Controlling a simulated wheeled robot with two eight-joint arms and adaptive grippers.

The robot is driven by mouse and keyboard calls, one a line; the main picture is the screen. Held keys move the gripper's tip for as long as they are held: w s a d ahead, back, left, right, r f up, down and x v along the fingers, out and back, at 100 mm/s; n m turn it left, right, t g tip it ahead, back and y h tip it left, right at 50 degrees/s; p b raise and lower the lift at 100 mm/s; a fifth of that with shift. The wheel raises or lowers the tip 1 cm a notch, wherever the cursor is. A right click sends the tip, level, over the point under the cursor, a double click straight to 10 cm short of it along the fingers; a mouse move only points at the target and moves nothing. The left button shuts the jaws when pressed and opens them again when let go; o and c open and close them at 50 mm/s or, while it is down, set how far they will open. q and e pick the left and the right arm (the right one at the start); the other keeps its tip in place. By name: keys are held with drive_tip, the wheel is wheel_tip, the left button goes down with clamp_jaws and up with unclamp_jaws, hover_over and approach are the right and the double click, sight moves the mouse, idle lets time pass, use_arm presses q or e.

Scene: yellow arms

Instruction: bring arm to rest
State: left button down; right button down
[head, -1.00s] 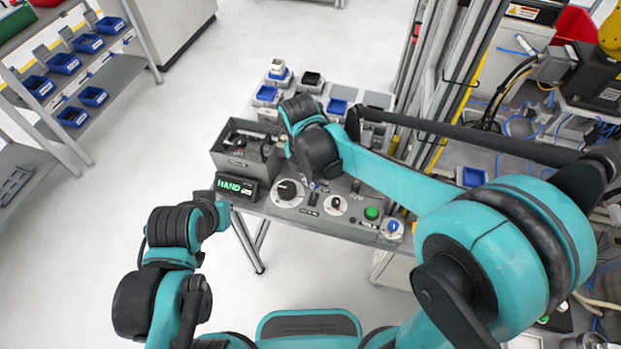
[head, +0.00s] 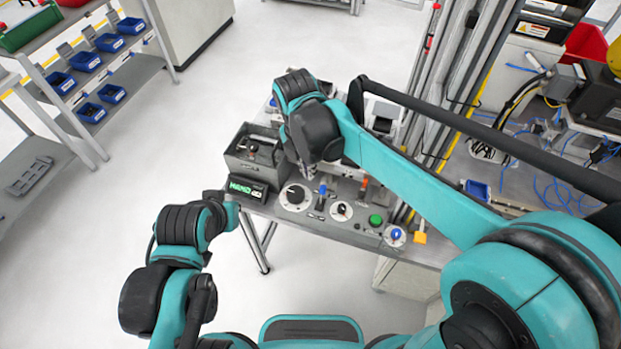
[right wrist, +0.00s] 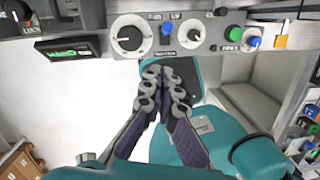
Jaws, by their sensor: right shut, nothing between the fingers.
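My right arm (head: 420,185) reaches in from the right over the control bench, with its wrist bent down. My right gripper (right wrist: 165,75) is shut and empty in the right wrist view, its fingers together in front of my own teal body. In the head view it is mostly hidden under the wrist. My left arm (head: 175,265) is folded at the lower left, short of the bench. Its gripper fingers cannot be made out.
The control panel (head: 345,238) carries knobs, a green button (head: 376,220) and a lit display (head: 247,187); a grey box (head: 252,165) stands behind the display. A shelf with blue bins (head: 85,61) is at left. Open floor (head: 170,165) lies between.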

drive_tip(key=shift+r, duration=0.6)
drive_tip(key=s+d+f+m+t+b, duration=0.3)
drive_tip(key=d+m, duration=0.6)
drive_tip(key=m, duration=0.5)
drive_tip(key=s+d+f+m+t+y+b, duration=0.1)
drive_tip(key=s+d+f+m+t+b, duration=0.2)
drive_tip(key=d+m, duration=0.6)
drive_tip(key=s+f+m+b, duration=0.2)
drive_tip(key=s+f+m, duration=0.1)
drive_tip(key=m, duration=0.3)
drive_tip(key=shift+s+d+f+t, duration=0.2)
drive_tip(key=shift+s+d+t, duration=0.15)
drive_tip(key=shift+s, duration=0.3)
